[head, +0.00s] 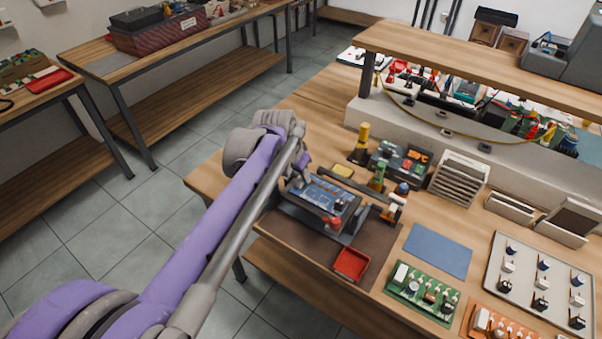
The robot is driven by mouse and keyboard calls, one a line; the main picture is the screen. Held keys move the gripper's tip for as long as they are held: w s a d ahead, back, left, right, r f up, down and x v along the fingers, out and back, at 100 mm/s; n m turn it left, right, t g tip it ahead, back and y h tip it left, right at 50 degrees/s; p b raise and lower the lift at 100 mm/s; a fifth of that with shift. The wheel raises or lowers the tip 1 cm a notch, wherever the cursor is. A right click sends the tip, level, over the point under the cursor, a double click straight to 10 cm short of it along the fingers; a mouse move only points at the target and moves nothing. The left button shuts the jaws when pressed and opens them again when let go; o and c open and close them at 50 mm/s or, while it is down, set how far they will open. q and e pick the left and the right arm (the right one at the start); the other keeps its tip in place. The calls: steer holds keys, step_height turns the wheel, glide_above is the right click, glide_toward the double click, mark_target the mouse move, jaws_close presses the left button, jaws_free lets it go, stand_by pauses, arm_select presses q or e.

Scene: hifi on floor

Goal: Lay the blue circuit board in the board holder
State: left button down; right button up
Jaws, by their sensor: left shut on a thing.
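The blue circuit board (325,193) is at the left end of the workbench, within the outline of the dark board holder (347,233). It lies roughly flat; I cannot tell whether it rests on the holder or hangs just above it. My left gripper (299,181) is at the board's left end, shut on it. My arm and wrist hide part of that end and the fingertips. My right gripper is not in view.
A green board (423,291), an orange board (497,322) and a pale component tray (541,278) are farther right. Bottles (377,176) and a slotted rack (459,178) stand behind.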

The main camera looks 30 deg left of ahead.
arm_select(q)
steer(key=c, duration=0.7)
jaws_free()
steer(key=shift+o, duration=0.3)
steer(key=o, duration=0.4)
steer(key=shift+c, duration=0.2)
steer(key=shift+r, duration=0.1)
steer(key=shift+r+p, duration=2.35)
steer(key=shift+r, duration=0.6)
